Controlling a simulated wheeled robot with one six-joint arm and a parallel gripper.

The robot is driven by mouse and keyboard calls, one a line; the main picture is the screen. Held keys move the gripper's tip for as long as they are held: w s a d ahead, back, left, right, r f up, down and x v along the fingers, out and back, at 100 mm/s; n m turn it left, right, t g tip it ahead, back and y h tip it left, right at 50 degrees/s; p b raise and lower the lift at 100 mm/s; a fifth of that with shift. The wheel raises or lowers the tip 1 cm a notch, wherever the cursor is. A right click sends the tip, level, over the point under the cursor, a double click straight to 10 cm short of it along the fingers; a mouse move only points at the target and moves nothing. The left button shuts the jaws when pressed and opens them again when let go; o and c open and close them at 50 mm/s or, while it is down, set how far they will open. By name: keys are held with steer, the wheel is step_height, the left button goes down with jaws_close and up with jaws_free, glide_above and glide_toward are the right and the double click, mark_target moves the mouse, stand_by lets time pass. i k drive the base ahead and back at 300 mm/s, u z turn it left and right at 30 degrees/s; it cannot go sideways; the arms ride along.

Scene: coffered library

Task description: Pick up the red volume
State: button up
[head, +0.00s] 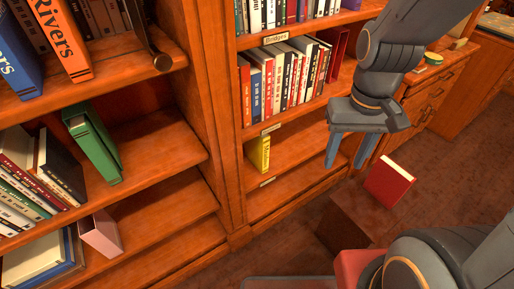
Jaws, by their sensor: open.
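A red book (391,183) with pale page edges shows right of centre in the head view, apart from the shelves. It appears tilted, and I cannot tell exactly what it rests on. My gripper (347,164) hangs with its fingers pointing down, open and empty, to the left of the red book in the picture. A gap shows between the right finger and the book.
A dark brown block (343,226) stands below the gripper. A red object (354,268) is partly hidden by my arm. Bookshelves (232,130) fill the left, holding several books, including a yellow one (259,153). A wooden cabinet (436,95) stands at right.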

mark_target(387, 182)
steer(key=z, duration=0.55)
steer(key=k, duration=1.25)
steer(key=z, duration=0.8)
steer(key=i, duration=0.85)
steer(key=u, duration=0.7)
